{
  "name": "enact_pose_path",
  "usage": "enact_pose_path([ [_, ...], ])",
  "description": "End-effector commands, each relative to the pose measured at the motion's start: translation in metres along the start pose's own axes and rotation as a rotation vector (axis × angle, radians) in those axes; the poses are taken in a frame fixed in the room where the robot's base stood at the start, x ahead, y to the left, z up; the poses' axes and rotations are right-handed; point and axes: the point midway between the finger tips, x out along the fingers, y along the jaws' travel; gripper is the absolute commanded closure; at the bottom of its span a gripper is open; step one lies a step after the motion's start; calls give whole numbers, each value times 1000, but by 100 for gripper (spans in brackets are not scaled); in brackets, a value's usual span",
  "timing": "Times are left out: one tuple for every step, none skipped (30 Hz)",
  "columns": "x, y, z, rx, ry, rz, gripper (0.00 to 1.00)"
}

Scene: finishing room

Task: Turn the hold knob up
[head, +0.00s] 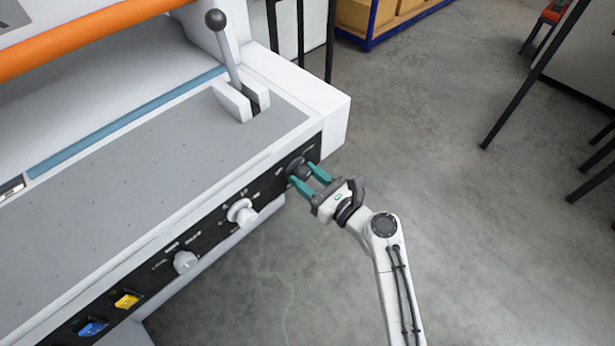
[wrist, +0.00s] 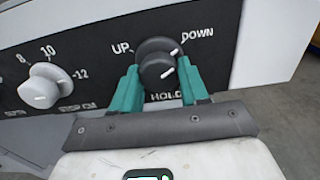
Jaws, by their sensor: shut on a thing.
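The hold knob (wrist: 157,70) is a round dark grey knob on the black front panel, with HOLD printed below it, UP at its upper left and DOWN at its upper right. The white marks on it point to the upper right, toward DOWN. In the head view the hold knob (head: 296,165) is at the right end of the panel. My gripper (head: 301,172) reaches it from the front right. In the wrist view the teal fingers of my gripper (wrist: 158,74) are shut on the knob, one on each side.
A white dial (wrist: 45,85) with numbers sits left of the hold knob. Further left on the panel are another pale knob (head: 185,262), a yellow switch (head: 126,300) and a blue switch (head: 92,328). A ball-topped lever (head: 228,55) rises above. Open floor lies right.

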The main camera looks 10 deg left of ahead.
Motion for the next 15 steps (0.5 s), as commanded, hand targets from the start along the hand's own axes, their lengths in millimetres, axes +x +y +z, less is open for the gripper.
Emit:
enact_pose_path([
  [0, 0, 0, 0, 0, 0, 86],
  [0, 0, 0, 0, 0, 0, 86],
  [0, 0, 0, -2, 0, 0, 86],
  [0, 0, 0, -4, 0, 0, 86],
  [0, 0, 0, -7, 0, 0, 86],
  [0, 0, 0, -14, 0, 0, 86],
  [0, 0, -1, -20, 0, 0, 86],
  [0, 0, -1, -27, 0, 0, 86],
  [0, 0, -1, -39, 0, 0, 86],
  [0, 0, -1, -50, 0, 0, 86],
  [0, 0, -1, -64, 0, 0, 86],
  [0, 0, -1, -83, 0, 0, 86],
  [0, 0, -1, -101, 0, 0, 86],
  [0, 0, -1, -119, -1, 1, 86],
  [0, 0, -2, -147, -1, 1, 86],
])
